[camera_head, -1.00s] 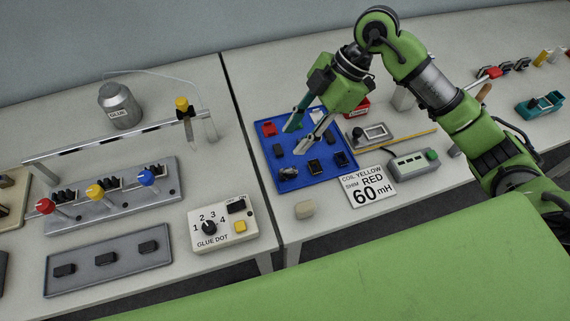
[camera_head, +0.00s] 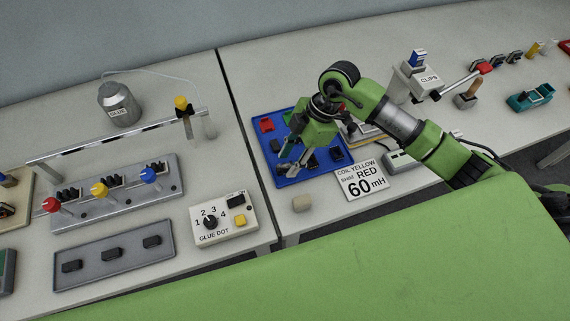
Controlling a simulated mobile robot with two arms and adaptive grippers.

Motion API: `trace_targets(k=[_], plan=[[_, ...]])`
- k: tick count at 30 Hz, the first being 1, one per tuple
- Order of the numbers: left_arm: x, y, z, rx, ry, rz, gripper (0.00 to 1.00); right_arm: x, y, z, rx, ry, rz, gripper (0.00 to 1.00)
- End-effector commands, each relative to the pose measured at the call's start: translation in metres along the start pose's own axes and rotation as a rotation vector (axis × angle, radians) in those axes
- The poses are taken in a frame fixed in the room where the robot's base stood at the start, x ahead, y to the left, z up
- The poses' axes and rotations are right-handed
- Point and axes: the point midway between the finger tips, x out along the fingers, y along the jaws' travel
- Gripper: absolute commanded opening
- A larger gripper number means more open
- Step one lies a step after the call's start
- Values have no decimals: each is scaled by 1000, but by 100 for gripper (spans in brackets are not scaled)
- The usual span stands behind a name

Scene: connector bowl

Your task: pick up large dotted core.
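The blue tray (camera_head: 325,174) holds several small dark parts, and red and green pieces show toward its back. A dark part (camera_head: 337,153) lies at its right side, and another dark part (camera_head: 287,169) lies at its front left. The dots are too small to tell which part is the large dotted core. My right gripper (camera_head: 291,160) reaches down over the tray's middle, its two fingers apart, with dark parts close by its tips. I cannot see anything held between them. The gripper hides part of the tray's back and middle. My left gripper is not in view.
A glue dot box (camera_head: 223,219) stands to the left. A clips dispenser (camera_head: 412,83) stands at the back right.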

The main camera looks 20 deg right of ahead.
Motion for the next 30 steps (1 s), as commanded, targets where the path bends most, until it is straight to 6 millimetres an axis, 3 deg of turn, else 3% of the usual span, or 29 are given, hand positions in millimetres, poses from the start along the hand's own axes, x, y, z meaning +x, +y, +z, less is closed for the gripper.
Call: trace_targets(k=[5,12,16,30], plan=[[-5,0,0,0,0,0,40,17,0,-1,0,2,1,33],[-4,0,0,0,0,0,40,19,1,-1,-1,2,2,33],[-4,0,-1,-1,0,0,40,19,1,-1,-1,1,1,0],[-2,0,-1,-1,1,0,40,15,1,-2,-2,1,3,0]])
